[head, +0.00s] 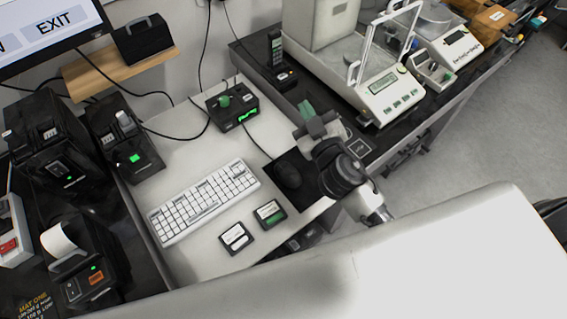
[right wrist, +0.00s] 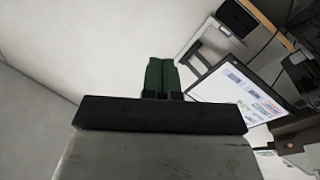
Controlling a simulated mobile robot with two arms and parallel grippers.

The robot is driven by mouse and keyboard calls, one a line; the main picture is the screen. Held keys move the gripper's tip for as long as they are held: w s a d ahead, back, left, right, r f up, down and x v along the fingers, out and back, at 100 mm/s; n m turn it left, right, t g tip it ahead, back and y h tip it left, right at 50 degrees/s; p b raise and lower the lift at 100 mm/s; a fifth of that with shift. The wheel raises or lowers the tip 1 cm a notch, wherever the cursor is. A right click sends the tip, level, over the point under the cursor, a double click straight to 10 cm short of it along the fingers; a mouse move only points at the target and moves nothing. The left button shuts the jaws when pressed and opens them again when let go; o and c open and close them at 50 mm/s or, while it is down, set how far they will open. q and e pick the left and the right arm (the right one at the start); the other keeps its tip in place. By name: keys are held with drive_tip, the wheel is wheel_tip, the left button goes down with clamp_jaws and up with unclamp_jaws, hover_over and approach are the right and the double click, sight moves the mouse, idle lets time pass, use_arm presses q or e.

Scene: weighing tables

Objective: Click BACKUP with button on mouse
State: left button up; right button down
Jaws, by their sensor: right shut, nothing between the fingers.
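The black mouse (head: 289,176) lies on a black mouse pad (head: 294,157) to the right of the white keyboard. My right gripper (head: 306,110) is above and beyond the mouse, apart from it, with its green fingertips near the back right of the white desk. The fingers also show in the right wrist view (right wrist: 162,74), shut together and empty. The monitor (head: 48,32) is cut off at the upper left, showing an EXIT button. It shows in the right wrist view (right wrist: 238,92), too small to read; I cannot make out BACKUP. My left gripper is not in view.
The white keyboard (head: 205,201) fills the desk's middle. A black box with a green knob (head: 233,108) stands behind it. A balance (head: 378,95) stands on the right table, and black printers (head: 122,143) stand at left.

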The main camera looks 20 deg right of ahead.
drive_tip(key=w+a+r+n+y, duration=0.1)
drive_tip(key=w+a+n+y, duration=0.1)
drive_tip(key=a+n+y, duration=0.4)
drive_tip(key=n+g, duration=1)
drive_tip(key=g, duration=0.5)
hover_over(284, 167)
wheel_tip(284, 167, down, 14)
drive_tip(key=shift+y, duration=0.4)
wheel_tip(284, 167, down, 7)
drive_tip(key=b, duration=0.8)
drive_tip(key=shift+f+b, duration=0.45)
drive_tip(key=shift+f, duration=0.45)
